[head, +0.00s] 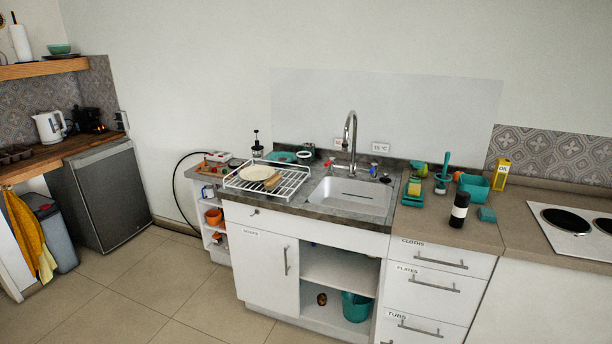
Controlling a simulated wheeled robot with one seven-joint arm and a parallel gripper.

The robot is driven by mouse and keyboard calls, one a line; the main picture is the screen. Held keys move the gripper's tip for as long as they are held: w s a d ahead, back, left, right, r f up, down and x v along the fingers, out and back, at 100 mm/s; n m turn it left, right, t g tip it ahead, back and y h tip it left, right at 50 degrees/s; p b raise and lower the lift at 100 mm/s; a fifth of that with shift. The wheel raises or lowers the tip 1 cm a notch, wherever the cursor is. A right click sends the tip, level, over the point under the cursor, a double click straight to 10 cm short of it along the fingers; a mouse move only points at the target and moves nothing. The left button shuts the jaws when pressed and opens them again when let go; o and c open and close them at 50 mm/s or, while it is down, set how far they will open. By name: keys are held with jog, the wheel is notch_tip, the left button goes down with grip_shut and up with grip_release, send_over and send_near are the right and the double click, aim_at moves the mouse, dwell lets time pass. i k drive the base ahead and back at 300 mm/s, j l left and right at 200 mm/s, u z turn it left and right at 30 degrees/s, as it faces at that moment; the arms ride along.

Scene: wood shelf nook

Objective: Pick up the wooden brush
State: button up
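A tan, wood-coloured piece (272,181), which may be the wooden brush, lies on the white wire drying rack (238,184) left of the sink. It rests at the right side of a round cream plate (256,172) and is too small to make out clearly. A small dark brown object (321,299) sits on the floor of the open cabinet under the sink; I cannot tell if it is a brush. My gripper is not in view.
The sink (350,196) has a tall faucet (350,135). Green and teal items, a dark bottle (459,209) and a yellow box (501,174) stand on the right counter. A teal bucket (356,307) is in the open cabinet. The tiled floor (150,290) in front is clear.

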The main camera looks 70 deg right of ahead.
aim_at(273, 181)
jog(key=i+l+z, duration=0.3)
jog(key=i+z, duration=0.7)
jog(key=i, duration=0.15)
jog(key=i+j+z, duration=0.15)
jog(key=i+z, duration=0.3)
jog(key=i, duration=0.15)
jog(key=i+j+z, duration=0.6)
jog(key=i+z, duration=0.25)
jog(key=i+j+z, duration=0.15)
jog(key=i+z, duration=0.2)
jog(key=i+j+z, duration=0.35)
